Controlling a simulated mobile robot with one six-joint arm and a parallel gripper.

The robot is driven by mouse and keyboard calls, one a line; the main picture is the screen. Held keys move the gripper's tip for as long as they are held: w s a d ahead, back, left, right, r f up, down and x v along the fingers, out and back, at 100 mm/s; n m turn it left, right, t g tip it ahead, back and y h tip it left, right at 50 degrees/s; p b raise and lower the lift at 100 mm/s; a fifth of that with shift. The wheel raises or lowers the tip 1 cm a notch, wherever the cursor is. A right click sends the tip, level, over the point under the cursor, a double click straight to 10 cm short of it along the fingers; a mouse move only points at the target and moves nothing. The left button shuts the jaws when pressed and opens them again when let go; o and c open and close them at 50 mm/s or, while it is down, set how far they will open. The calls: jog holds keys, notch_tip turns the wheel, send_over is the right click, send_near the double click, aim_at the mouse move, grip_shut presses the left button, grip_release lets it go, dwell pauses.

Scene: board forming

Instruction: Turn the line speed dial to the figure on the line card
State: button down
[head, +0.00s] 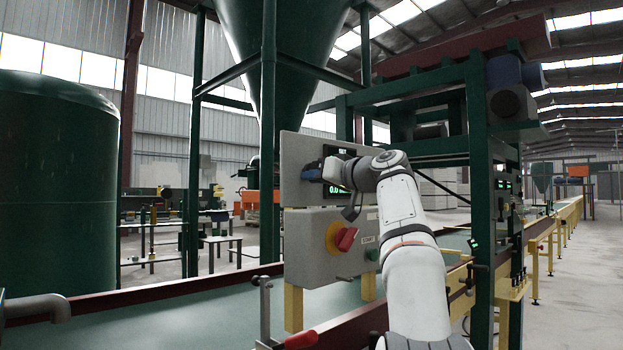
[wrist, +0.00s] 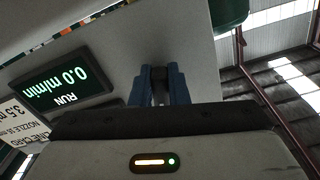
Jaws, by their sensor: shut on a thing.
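My gripper (head: 312,172) is up against the grey upper panel (head: 292,155) in the head view. In the wrist view, its blue fingers (wrist: 160,85) are closed on a small dark knob, the line speed dial (wrist: 159,88), which is mostly hidden between them. The head view does not show the dial, since the gripper covers it. The green display (head: 338,190) reads 0.0; upside down in the wrist view, the display (wrist: 62,88) reads "0.0 m/min RUN".
A green post (head: 481,200) stands right of my arm. A conveyor belt (head: 200,318) with a red lever (head: 301,340) lies in front.

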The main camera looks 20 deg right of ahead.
jog(key=c, duration=1.4)
grip_release()
jog(key=shift+s, duration=0.1)
jog(key=b+v, duration=0.1)
jog(key=v, duration=0.6)
jog(key=shift+s+d+b, duration=0.15)
jog(key=shift+s+b, duration=0.15)
